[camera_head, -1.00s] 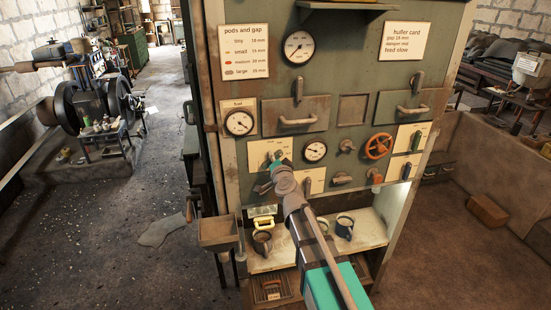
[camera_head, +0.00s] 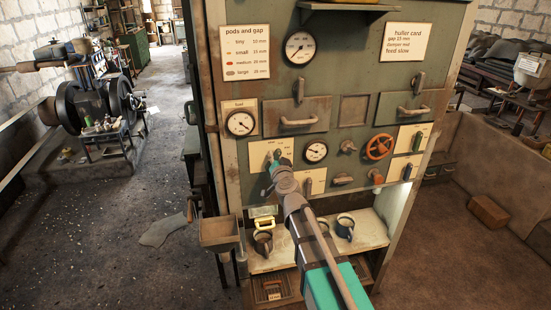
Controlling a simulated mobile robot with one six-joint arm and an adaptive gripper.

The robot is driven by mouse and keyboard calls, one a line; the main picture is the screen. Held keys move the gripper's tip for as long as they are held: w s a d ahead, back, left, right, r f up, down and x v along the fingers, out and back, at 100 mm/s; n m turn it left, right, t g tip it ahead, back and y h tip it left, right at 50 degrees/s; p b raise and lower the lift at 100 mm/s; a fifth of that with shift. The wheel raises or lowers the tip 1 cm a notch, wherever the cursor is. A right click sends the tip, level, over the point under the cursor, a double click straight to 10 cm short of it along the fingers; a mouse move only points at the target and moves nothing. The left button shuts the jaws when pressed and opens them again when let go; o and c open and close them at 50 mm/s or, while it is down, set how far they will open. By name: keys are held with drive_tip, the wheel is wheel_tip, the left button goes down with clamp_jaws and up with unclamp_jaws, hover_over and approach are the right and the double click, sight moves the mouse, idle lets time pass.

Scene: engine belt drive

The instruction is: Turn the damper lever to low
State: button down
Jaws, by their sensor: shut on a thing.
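A cream plate (camera_head: 257,150) with a lever on it sits on the green machine panel, right of and below the fuel dial. My gripper (camera_head: 272,168) is at this plate, shut on the lever, and it hides most of the lever. The plate's lettering is too small to read, so I cannot tell which setting the lever points at. My arm reaches up to it from the lower right.
The fuel gauge (camera_head: 240,123) is up and left of my gripper, and a round dial (camera_head: 316,152) is close on its right. A red handwheel (camera_head: 378,146) and more lever plates (camera_head: 413,136) are farther right. A shelf with jugs (camera_head: 345,227) is below.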

idle(0.6)
drive_tip(key=c, duration=0.5)
unclamp_jaws()
drive_tip(key=shift+v, duration=3.75)
drive_tip(key=shift+n, duration=0.3)
